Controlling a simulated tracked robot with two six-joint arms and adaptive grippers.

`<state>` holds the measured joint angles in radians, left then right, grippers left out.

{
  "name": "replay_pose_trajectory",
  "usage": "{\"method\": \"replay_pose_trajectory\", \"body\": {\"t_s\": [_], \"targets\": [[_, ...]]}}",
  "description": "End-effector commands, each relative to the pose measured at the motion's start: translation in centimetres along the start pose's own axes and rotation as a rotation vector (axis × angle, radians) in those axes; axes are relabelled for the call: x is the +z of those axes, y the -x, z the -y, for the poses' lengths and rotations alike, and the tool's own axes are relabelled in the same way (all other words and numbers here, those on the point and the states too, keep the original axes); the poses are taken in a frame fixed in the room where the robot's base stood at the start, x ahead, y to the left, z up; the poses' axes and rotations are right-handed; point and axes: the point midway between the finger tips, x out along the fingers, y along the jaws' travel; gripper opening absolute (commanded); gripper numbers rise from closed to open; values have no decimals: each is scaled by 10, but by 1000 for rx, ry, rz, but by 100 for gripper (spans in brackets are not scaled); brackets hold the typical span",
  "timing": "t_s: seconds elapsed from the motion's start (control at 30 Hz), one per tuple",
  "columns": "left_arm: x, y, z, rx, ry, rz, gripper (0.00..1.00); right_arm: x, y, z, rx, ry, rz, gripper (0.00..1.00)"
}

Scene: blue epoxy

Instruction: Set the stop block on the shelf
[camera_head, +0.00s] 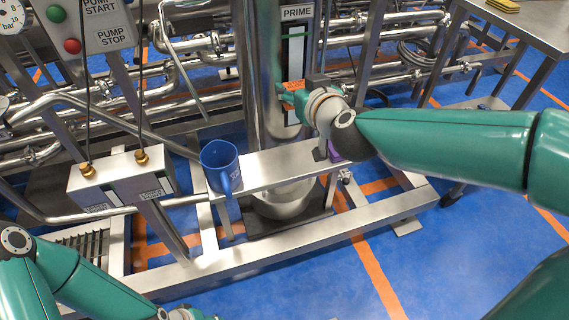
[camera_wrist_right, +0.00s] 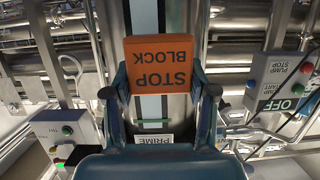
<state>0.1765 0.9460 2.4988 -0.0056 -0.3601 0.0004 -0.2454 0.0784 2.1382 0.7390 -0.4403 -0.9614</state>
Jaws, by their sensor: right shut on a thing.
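The orange stop block (camera_wrist_right: 159,64) is held between the two fingers of my right gripper (camera_wrist_right: 160,92) in the right wrist view, its lettering upside down. In the head view the right gripper (camera_head: 288,96) is in front of the upright steel column, and a small part of the orange block (camera_head: 295,86) shows beside its green fingers. The block is in the air, above the steel shelf (camera_head: 272,168).
A blue mug (camera_head: 220,164) stands on the shelf's left end. A purple thing (camera_head: 335,151) is partly hidden under my right arm at the right end. The column (camera_head: 265,60) rises behind the shelf. A steel box (camera_head: 120,182) is at left. The shelf's middle looks clear.

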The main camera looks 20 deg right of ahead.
Motion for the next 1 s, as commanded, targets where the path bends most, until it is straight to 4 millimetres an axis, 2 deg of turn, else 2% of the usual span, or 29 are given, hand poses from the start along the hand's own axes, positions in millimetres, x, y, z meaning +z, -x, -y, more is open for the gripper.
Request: {"method": "replay_pose_trajectory", "body": {"t_s": [0.03, 0.1, 0.4, 0.5, 0.77, 1.0], "targets": [[0, -16, 6, 0, 0, 0, 40, 20, -6, 0, 1, 2, 3, 21], [0, -29, 11, 0, 0, 0, 40, 39, -12, 0, 0, 3, 5, 21], [0, -78, 28, 0, 0, 1, 40, 112, -35, 0, 1, 1, 3, 21], [0, -87, 31, 0, 0, 1, 40, 126, -39, 0, 0, 1, 2, 21], [0, -95, 34, 0, 0, 0, 40, 140, -44, 0, 0, 1, 2, 21], [0, -115, 42, 0, 0, 1, 40, 173, -54, 0, 0, 2, 2, 21]]}}
